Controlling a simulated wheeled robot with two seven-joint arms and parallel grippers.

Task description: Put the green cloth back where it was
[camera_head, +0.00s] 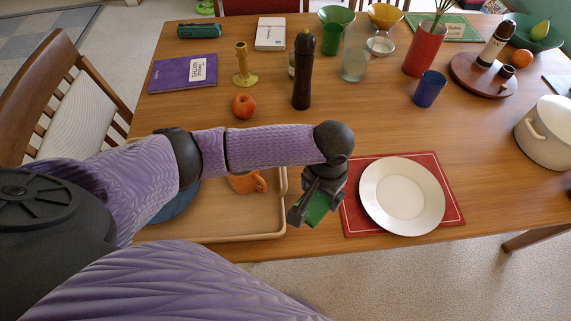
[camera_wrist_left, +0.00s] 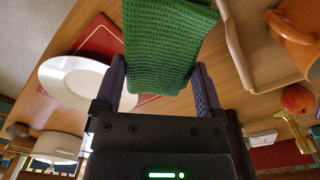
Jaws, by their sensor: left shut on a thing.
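The green cloth (camera_wrist_left: 165,45) is between the two fingers of my left gripper (camera_wrist_left: 160,90) in the left wrist view. In the head view a small part of the green cloth (camera_head: 318,208) shows below my left gripper (camera_head: 315,205). The gripper is shut on the cloth, between the tray and the red placemat, near the table's front edge. The head view does not show clearly whether the cloth touches the table. My right gripper is in neither view.
A wooden tray (camera_head: 225,232) holding an orange mug (camera_head: 243,183) is left of the gripper. A white plate (camera_head: 402,196) lies on a red placemat (camera_head: 452,204) to the right. A dark pepper mill (camera_head: 302,75) and a peach-like fruit (camera_head: 243,106) stand behind the arm.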

